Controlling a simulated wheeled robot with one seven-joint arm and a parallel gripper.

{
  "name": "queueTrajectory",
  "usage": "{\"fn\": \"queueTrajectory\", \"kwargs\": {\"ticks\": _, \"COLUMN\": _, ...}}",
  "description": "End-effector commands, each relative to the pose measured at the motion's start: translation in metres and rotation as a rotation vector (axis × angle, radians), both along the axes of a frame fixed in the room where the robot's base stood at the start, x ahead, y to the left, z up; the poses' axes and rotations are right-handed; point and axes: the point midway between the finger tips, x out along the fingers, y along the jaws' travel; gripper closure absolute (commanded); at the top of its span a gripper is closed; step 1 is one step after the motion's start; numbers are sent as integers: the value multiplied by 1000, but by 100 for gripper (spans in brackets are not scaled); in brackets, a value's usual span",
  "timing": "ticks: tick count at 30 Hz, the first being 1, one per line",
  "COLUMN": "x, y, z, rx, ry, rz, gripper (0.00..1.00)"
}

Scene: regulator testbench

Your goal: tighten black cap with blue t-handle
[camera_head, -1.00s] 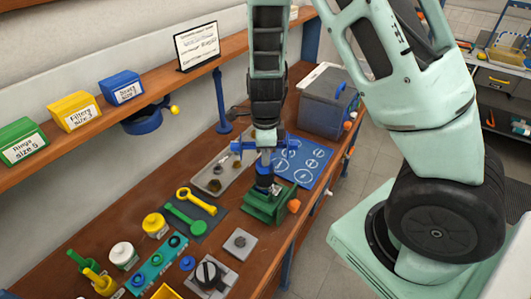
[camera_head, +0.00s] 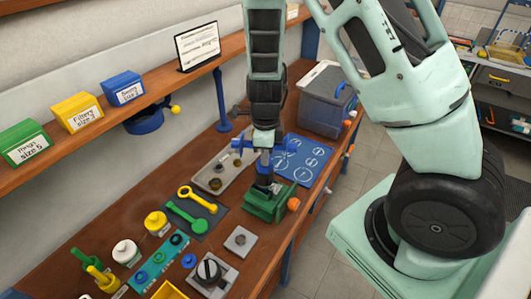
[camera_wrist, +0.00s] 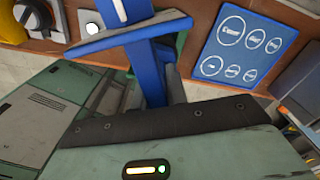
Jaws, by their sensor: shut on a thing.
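The blue T-handle (camera_head: 289,146) is upright above the green vise (camera_head: 262,206), its crossbar sticking out on both sides of my gripper (camera_head: 264,158). My gripper points down and is shut on the T-handle. A dark part (camera_head: 266,180), likely the black cap, shows between the gripper and the vise. Whether the handle's lower end is seated on it is too small to tell.
A blue mat with white outlines (camera_head: 306,160) and a grey lidded bin (camera_head: 322,103) lie behind the vise. A grey tray (camera_head: 214,184), green wrench (camera_head: 187,222) and yellow wrench (camera_head: 196,198) lie left. A black-knobbed plate (camera_head: 210,273) is in front. The shelf (camera_head: 160,105) overhangs at left.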

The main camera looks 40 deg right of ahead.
Motion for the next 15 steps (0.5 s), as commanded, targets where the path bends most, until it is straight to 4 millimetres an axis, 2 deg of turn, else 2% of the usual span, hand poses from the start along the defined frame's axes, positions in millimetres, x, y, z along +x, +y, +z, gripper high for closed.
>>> {"fn": "queueTrajectory", "kwargs": {"ticks": 15, "x": 0, "y": 0, "z": 2, "rx": -1, "ry": -1, "rz": -97, "gripper": 100}}
